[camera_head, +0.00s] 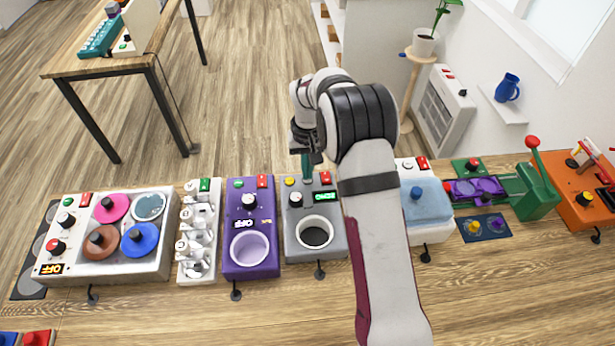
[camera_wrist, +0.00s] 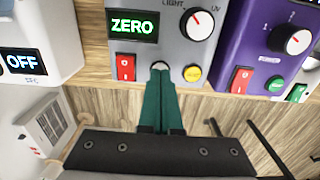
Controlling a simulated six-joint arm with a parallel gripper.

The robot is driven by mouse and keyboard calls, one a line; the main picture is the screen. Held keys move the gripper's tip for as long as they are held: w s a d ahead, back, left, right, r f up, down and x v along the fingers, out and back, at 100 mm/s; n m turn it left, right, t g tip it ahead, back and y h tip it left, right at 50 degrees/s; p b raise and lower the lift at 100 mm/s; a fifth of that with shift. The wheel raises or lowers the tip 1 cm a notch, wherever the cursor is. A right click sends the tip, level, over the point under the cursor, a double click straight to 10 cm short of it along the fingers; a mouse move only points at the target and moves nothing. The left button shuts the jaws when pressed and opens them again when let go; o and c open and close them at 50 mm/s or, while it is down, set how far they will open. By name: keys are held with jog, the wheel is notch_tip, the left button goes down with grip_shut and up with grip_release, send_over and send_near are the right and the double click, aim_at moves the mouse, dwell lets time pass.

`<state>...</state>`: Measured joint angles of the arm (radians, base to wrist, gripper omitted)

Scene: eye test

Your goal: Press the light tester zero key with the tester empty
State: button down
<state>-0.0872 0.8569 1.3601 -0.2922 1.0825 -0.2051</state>
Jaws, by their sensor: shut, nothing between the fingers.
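The light tester (camera_head: 292,246) is a grey box on the wooden bench. Its round well (camera_head: 315,236) has a white rim and a dark inside, with nothing seen in it. Its display reads ZERO (camera_wrist: 134,25) in green letters. The edge of the panel nearest my gripper carries a round yellow key (camera_wrist: 192,73) and a red switch (camera_wrist: 126,67). My gripper (camera_wrist: 160,67) is shut and empty. Its teal fingertips are between the yellow key and the red switch, apart from both sideways. Whether they touch the panel I cannot tell. A pale round rim shows partly behind the tips.
A purple tester (camera_head: 265,272) stands left of the light tester in the head view. A pale box with a blue top (camera_head: 427,208) stands right, partly behind my arm. A hotplate box (camera_head: 110,273) and several other devices line the bench. The bench's front strip is mostly clear.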

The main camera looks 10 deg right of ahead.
jog(key=shift+f, duration=0.25)
notch_tip(320, 180, up, 8)
dwell(0.8)
